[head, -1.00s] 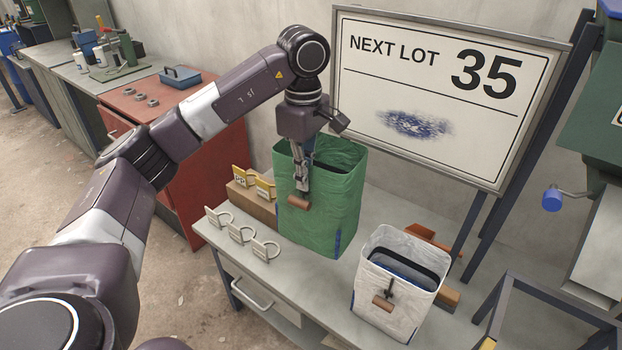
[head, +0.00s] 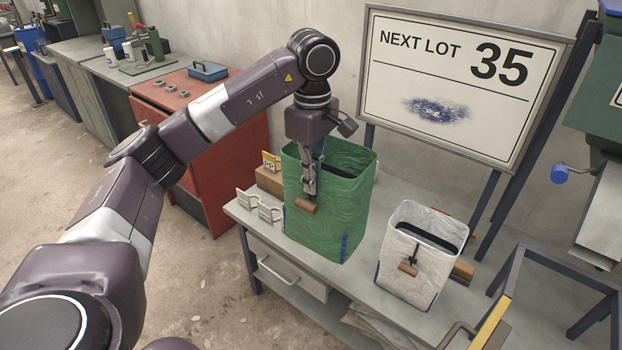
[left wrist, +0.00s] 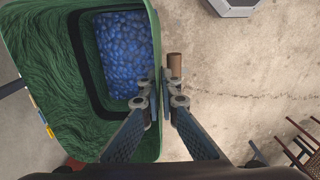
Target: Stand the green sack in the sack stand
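The green sack (head: 325,220) is upright and open-topped over the grey bench, its front near the bench's front edge. I cannot tell whether its bottom touches the bench. In the left wrist view it (left wrist: 35,60) is open to the camera, with blue pellets inside. My left gripper (head: 309,190) is shut on the sack's front wall by the brown toggle; its fingers (left wrist: 160,100) pinch the rim in the left wrist view. A dark blue frame with a yellow bar (head: 497,322) at the lower right may be the sack stand. My right gripper is not in view.
A white sack (head: 415,262) stands on the bench to the right. Ring-shaped tags (head: 257,207) and a brown block with yellow tags (head: 271,162) are to the left. A "NEXT LOT 35" board (head: 465,85) rises behind. Open floor lies in front.

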